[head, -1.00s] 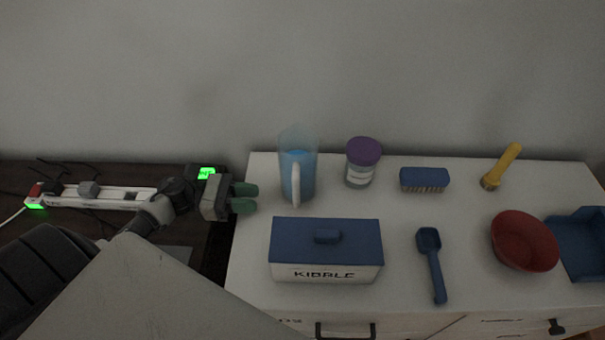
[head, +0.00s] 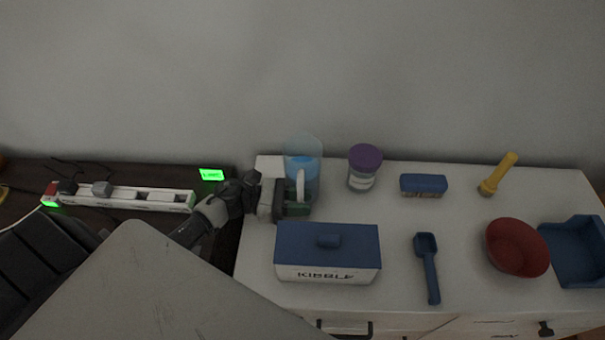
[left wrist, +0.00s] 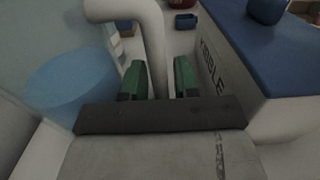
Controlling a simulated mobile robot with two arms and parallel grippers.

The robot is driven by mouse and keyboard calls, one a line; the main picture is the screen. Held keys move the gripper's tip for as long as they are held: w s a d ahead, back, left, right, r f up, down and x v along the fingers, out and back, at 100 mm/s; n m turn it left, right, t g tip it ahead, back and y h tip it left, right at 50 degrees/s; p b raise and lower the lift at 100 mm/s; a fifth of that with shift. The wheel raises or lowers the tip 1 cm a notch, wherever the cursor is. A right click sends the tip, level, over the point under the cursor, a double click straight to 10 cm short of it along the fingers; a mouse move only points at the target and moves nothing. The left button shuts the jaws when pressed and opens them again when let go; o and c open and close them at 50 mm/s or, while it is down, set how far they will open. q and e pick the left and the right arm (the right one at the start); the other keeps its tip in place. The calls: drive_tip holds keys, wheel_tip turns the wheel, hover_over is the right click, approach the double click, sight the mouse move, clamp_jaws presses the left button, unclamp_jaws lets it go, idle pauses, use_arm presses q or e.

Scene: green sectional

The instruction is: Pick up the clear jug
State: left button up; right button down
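The clear jug (head: 303,150) with blue liquid stands upright at the back left of the white cabinet top. Its white handle (head: 300,184) faces the front. My left gripper (head: 297,205) has come in from the left and is at the lower part of the handle. In the left wrist view, the handle (left wrist: 154,45) runs down between the two green fingers (left wrist: 160,80), which stand apart with a small gap to it. The jug's body (left wrist: 70,85) is just left of the fingers. My right gripper is not in view.
A blue-lidded kibble box (head: 327,250) stands close in front of the jug. A purple-lidded jar (head: 364,166), brush (head: 423,185), yellow flashlight (head: 497,175), blue scoop (head: 428,268), red bowl (head: 516,247) and blue bin (head: 580,250) lie to the right. A power strip (head: 150,198) is at left.

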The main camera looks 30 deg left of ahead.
sight(300, 182)
use_arm(q)
drive_tip(key=shift+a, duration=0.1)
clamp_jaws()
drive_tip(key=shift+r, duration=0.1)
wheel_tip(300, 182, up, 10)
drive_tip(key=shift+f+b, duration=0.1)
drive_tip(key=shift+b, duration=0.4)
